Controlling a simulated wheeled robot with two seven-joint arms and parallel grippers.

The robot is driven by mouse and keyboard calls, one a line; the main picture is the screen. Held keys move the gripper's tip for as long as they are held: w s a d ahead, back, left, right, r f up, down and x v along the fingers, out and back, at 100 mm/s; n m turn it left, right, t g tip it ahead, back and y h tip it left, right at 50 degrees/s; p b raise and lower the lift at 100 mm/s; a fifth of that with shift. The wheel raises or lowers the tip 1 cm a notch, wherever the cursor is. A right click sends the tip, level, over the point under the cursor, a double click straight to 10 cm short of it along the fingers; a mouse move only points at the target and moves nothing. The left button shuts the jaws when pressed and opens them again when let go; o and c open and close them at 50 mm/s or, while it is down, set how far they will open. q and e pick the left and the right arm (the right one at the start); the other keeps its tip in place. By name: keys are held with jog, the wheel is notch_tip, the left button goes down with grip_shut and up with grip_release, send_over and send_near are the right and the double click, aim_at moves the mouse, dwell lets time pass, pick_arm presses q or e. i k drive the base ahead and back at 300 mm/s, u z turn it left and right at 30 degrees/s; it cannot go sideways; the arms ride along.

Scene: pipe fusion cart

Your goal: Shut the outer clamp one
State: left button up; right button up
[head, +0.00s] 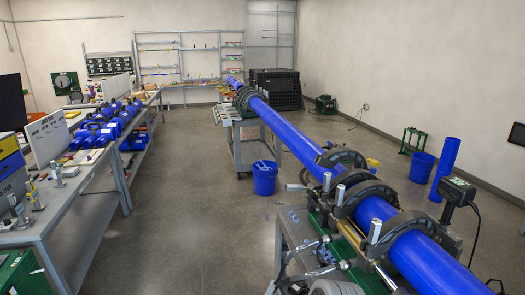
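A long blue pipe (305,148) runs from the far cart to the near fusion cart at the right. On the near cart, black ring clamps sit around or beside it: a far one (344,158), a middle one (362,190) and a near one (432,222). Upright metal clamp handles stand along their left side. I cannot tell which is outer clamp one, nor clearly which of them are shut. Neither of my grippers can be made out in the head view.
A blue bucket (265,178) stands on the floor left of the near cart. A grey workbench (62,213) with tools and blue cases runs along the left. A black box on a post (459,192) stands right of the pipe. The floor between bench and cart is clear.

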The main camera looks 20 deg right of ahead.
aim_at(330, 159)
jog(key=i, duration=3.9)
jog(key=u, duration=4.75)
